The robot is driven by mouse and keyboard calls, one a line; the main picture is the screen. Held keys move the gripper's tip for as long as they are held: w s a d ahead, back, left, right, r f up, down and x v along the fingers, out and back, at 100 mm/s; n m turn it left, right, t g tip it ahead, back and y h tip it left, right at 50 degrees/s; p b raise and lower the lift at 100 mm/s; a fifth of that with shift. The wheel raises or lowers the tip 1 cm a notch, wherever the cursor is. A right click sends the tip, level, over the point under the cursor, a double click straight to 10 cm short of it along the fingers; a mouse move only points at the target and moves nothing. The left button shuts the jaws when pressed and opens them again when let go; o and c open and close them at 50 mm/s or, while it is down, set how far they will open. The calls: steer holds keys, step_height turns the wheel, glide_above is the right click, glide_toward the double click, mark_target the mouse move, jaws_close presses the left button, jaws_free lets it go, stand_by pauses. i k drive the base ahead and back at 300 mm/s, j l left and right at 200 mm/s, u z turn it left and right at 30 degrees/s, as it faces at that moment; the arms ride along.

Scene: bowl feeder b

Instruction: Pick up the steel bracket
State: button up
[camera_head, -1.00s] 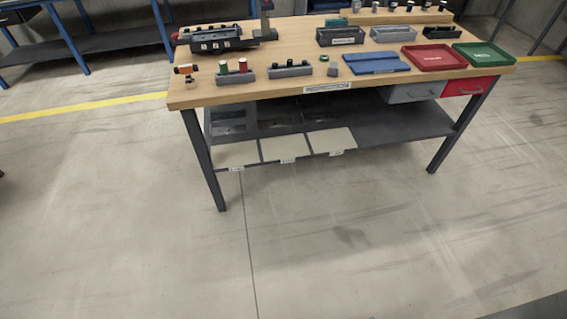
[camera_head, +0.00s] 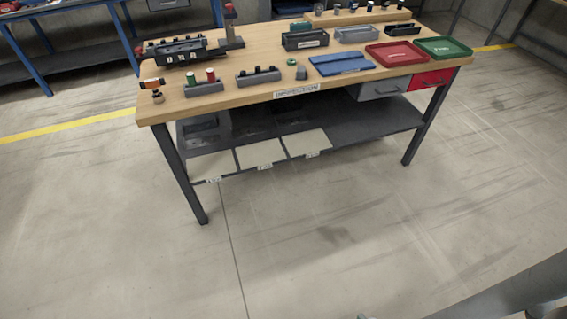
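I cannot make out a steel bracket for certain. A small grey piece (camera_head: 301,73) stands on the wooden workbench (camera_head: 222,98) near its front edge, left of a blue mat; it is too small to tell what it is. Small dark parts in the grey bins at the back of the bench are also too small to name. My gripper is not in view.
The bench also holds a red tray (camera_head: 396,53), a green tray (camera_head: 444,46), the blue mat (camera_head: 341,64), a dark fixture (camera_head: 175,52) and an orange-topped tool (camera_head: 152,84). A lower shelf (camera_head: 375,126) lies underneath. The concrete floor in front (camera_head: 330,230) is clear.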

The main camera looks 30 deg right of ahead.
mark_target(196, 45)
steer(key=i+j+z, duration=0.15)
steer(key=j, duration=0.25)
steer(key=i+j+z, duration=0.1)
steer(key=j, duration=0.3)
steer(key=i+j+z, duration=0.15)
steer(key=j, duration=0.25)
steer(key=i+j+z, duration=0.1)
steer(key=j, duration=0.35)
